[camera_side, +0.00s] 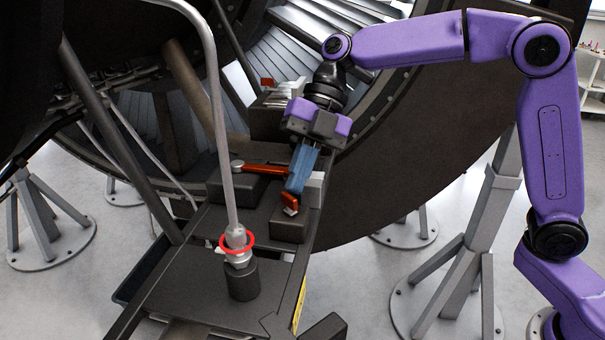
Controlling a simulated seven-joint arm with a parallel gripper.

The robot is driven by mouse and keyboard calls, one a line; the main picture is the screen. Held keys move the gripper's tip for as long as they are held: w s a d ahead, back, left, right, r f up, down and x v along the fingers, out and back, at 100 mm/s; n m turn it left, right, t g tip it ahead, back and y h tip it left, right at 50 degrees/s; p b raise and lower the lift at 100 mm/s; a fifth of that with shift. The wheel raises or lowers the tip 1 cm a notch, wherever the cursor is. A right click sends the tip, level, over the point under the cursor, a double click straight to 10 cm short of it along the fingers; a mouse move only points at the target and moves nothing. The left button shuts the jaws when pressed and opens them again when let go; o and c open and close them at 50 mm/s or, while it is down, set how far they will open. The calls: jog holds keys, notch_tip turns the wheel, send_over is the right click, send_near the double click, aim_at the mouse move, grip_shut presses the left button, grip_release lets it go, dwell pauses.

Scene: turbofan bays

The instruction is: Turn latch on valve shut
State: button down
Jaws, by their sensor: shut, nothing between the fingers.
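My gripper (295,185) has blue fingers that are shut and point down over the dark valve block on the bench. A long red lever (265,170) with a round metal end runs left from beside the fingers. A short orange-red latch (290,203) sits just below the fingertips, on a dark block. The fingertips look very close to it, but I cannot tell whether they touch. The fingers hide the right end of the long lever. Another small red latch (267,82) shows further back, on a grey fitting. I cannot tell which of these is the valve's latch.
A grey pipe (224,130) comes down to a connector with a red ring (237,244) at the front of the dark bench (190,285). A large dark engine ring (400,150) stands behind. Diagonal struts (110,130) stand on the left. Grey stands are on the floor.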

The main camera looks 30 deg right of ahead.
jog(key=shift+w+a, duration=0.5)
jog(key=shift+a, duration=0.05)
jog(key=shift+w+a, duration=0.15)
jog(key=shift+a, duration=0.45)
jog(key=shift+a, duration=0.1)
dwell(0.5)
jog(key=shift+s+a, duration=0.25)
jog(key=shift+s, duration=0.6)
jog(key=w+d, duration=0.3)
jog(key=w, duration=0.1)
jog(key=shift+w+d+r, duration=0.15)
jog(key=shift+w+d, duration=0.2)
jog(key=shift+w, duration=0.05)
jog(key=w+r, duration=0.5)
jog(key=r, duration=0.2)
jog(key=shift+w+d+r, duration=0.3)
jog(key=shift+w+d, duration=0.1)
